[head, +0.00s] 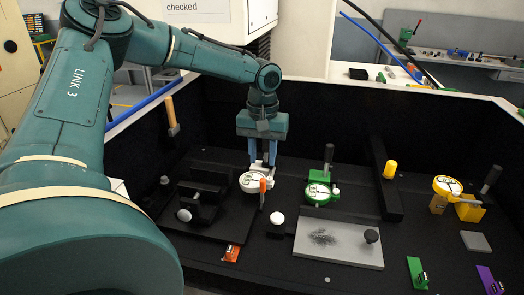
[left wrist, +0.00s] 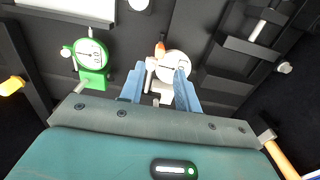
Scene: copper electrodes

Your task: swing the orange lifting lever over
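The orange lifting lever (head: 262,187) stands upright in front of a white-faced dial gauge (head: 249,182) in the head view. In the left wrist view the lever's orange tip (left wrist: 160,49) shows at the left edge of the gauge's round white face (left wrist: 174,66). My left gripper (head: 262,164) points down just behind and above the gauge. Its two blue fingers (left wrist: 159,84) are spread, with a pale part of the gauge fixture showing between them. I cannot tell whether they touch it. The lever is outside the fingers. My right gripper is not in view.
A green dial gauge (head: 318,191) with a black handle stands to the right, and a yellow one (head: 446,186) farther right. A grey plate (head: 338,243) with a black knob lies in front. Black blocks (head: 205,185) stand to the left. A hammer (head: 171,116) is at the back left.

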